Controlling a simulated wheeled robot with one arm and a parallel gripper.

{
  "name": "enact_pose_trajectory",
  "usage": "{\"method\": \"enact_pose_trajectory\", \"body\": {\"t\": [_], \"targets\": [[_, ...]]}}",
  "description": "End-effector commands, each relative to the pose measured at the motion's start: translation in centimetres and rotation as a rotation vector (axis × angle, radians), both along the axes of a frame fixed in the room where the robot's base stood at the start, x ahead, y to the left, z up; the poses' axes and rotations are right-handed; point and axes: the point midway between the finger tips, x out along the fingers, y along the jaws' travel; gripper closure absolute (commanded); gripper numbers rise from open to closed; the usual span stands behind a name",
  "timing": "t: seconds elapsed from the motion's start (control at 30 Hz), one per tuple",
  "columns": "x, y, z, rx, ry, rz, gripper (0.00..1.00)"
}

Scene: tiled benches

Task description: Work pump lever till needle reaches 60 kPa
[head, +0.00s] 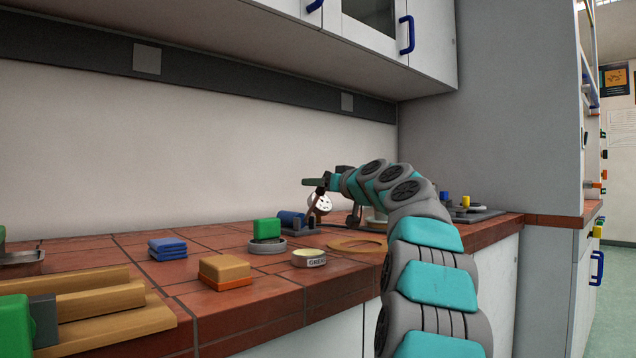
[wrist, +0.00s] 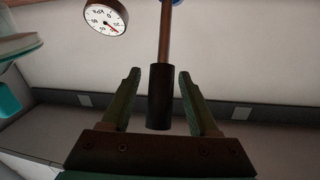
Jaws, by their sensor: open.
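The pump lever shows in the wrist view as a copper-brown rod (wrist: 166,38) ending in a black cylindrical grip (wrist: 160,97). My gripper (wrist: 158,74) is open, with one green finger on each side of the black grip; gaps show on both sides. A round white gauge (wrist: 106,14) marked kPa is at the top left of that view, seen upside down. Its red needle points to the lower right of the picture; I cannot read its value surely. In the head view my gripper (head: 316,182) is just above the gauge (head: 321,204), and the pump is partly hidden behind my arm.
On the red-tiled bench are a green block in a round dish (head: 267,230), a labelled round tin (head: 309,258), a tan block (head: 225,270), folded blue cloth (head: 167,248) and a flat ring (head: 357,246). Wall cupboards (head: 395,40) hang above. Wooden bars lie front left.

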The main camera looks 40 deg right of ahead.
Motion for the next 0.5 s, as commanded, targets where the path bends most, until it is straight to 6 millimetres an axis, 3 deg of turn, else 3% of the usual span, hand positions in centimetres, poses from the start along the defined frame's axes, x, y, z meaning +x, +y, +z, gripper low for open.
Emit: {"method": "enact_pose_trajectory", "body": {"t": [0.4, 0.5], "targets": [[0.68, -0.01, 0.1, -0.001, -0.002, 0.0, 0.39], [0.68, 0.0, 0.09, -0.001, -0.002, 0.0, 0.48]]}}
